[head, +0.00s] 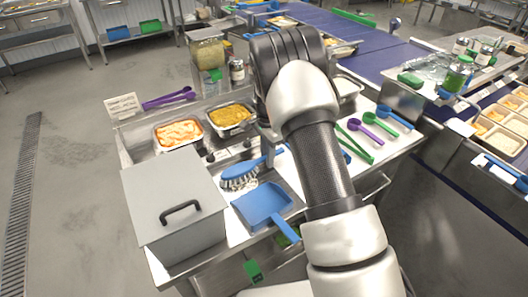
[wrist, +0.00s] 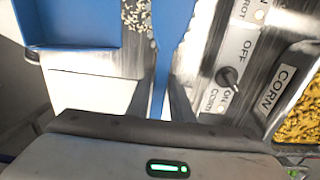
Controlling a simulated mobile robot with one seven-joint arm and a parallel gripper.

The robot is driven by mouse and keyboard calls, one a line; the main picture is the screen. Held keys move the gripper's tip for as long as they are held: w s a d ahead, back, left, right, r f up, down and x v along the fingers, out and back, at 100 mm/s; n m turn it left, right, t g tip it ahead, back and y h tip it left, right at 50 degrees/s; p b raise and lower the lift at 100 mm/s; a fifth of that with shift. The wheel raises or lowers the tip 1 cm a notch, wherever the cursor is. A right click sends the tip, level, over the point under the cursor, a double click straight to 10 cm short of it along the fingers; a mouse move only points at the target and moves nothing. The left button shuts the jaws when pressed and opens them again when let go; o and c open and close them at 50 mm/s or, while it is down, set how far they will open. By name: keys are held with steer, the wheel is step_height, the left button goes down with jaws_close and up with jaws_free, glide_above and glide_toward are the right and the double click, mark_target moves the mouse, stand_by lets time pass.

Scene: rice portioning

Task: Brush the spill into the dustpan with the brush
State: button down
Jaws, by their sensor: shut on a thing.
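The blue brush (head: 240,171) with pale bristles is on the steel counter, its handle pointing up and right. My gripper (head: 268,152) is shut on that handle; the wrist view shows the blue handle (wrist: 170,45) between the fingers (wrist: 162,98). The blue dustpan (head: 262,204) lies just below and right of the brush, its handle toward the counter's front edge. The dustpan (wrist: 75,25) fills the upper left of the wrist view. The spill of pale grains (wrist: 137,16) lies between dustpan and brush there. My arm hides part of the counter.
A grey lidded box (head: 172,200) stands close left of the brush and dustpan. Trays of orange food (head: 180,134) and yellow corn (head: 230,115) sit behind. A control panel with a knob (wrist: 230,77) is beside the gripper. Green and purple scoops (head: 365,132) lie to the right.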

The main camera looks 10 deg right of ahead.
steer(key=shift+s+d, duration=0.25)
steer(key=shift+s, duration=0.35)
steer(key=shift+s+d, duration=0.25)
steer(key=shift+s, duration=0.35)
steer(key=shift+s+d, duration=0.25)
steer(key=shift+s, duration=0.35)
steer(key=shift+s+d+r+p, duration=0.1)
steer(key=shift+s+r+p, duration=0.05)
steer(key=shift+r+p, duration=0.2)
steer(key=shift+w+r+p, duration=0.2)
steer(key=shift+r+p, duration=0.4)
steer(key=shift+r, duration=0.4)
steer(key=shift+w+r+p, duration=0.15)
steer(key=shift+r+p, duration=0.45)
steer(key=shift+r, duration=0.4)
steer(key=shift+a, duration=0.2)
